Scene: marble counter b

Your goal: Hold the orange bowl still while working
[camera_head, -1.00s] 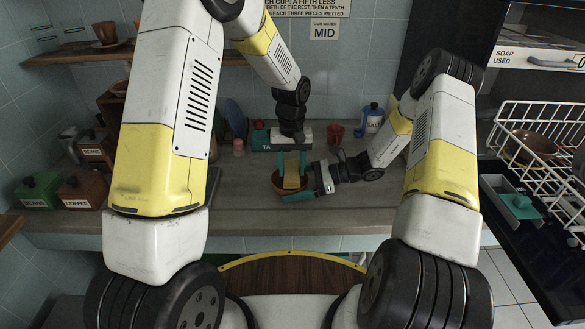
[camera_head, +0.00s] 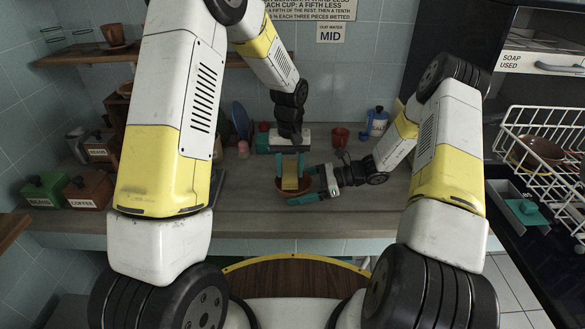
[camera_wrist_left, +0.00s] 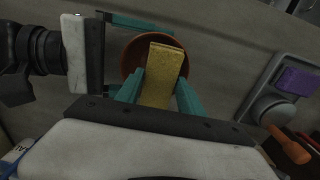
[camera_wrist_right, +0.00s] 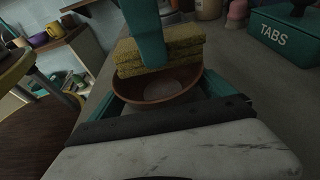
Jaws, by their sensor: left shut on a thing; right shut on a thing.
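The orange bowl (camera_head: 281,190), brownish orange and round, sits on the counter in the head view. It also shows in the left wrist view (camera_wrist_left: 130,64) and the right wrist view (camera_wrist_right: 160,90). My right gripper (camera_head: 306,186) is shut on the bowl from the right, its teal fingers at the bowl's sides. My left gripper (camera_head: 290,165) points down from above, shut on a yellow sponge (camera_wrist_left: 162,78). The sponge is over the bowl's opening and hides part of the inside. In the right wrist view, the sponge (camera_wrist_right: 185,48) looks layered; whether it touches the bowl is unclear.
Green (camera_head: 45,188) and brown COFFEE (camera_head: 88,189) canisters stand left. A white dish rack (camera_head: 505,125) is right. Bare counter (camera_head: 245,215) lies in front.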

